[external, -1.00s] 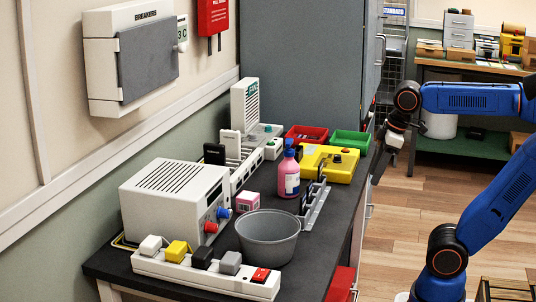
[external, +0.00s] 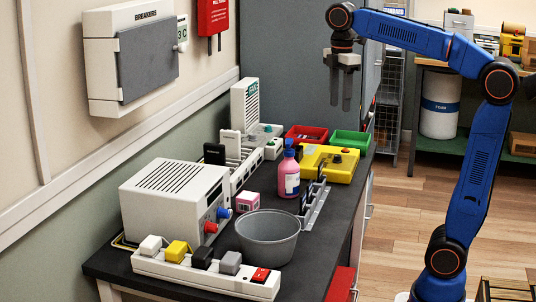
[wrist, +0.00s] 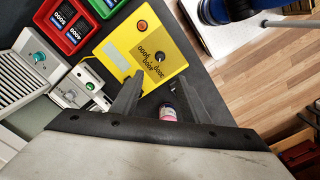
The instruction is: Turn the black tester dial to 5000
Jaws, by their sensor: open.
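The yellow tester box (external: 322,172) sits on the dark bench near its right edge; it also shows in the wrist view (wrist: 120,50). Its small dark dial (wrist: 161,57) is on the top face, with printed numbers such as 3000, 4000 and 5000 around one side, seen upside down. Which number the dial points to is too small to tell. My gripper (external: 342,104) hangs fingers down above the box, open and empty. In the wrist view its fingertips (wrist: 157,86) lie below the dial, apart from it.
A pink bottle (external: 292,180) stands beside the tester, with a slotted rack (external: 316,205) near it. Red (external: 293,134) and green (external: 362,136) trays lie behind the tester. A grey bowl (external: 268,226) and white power strip (external: 205,276) are nearer. A grey cabinet (external: 285,60) stands behind.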

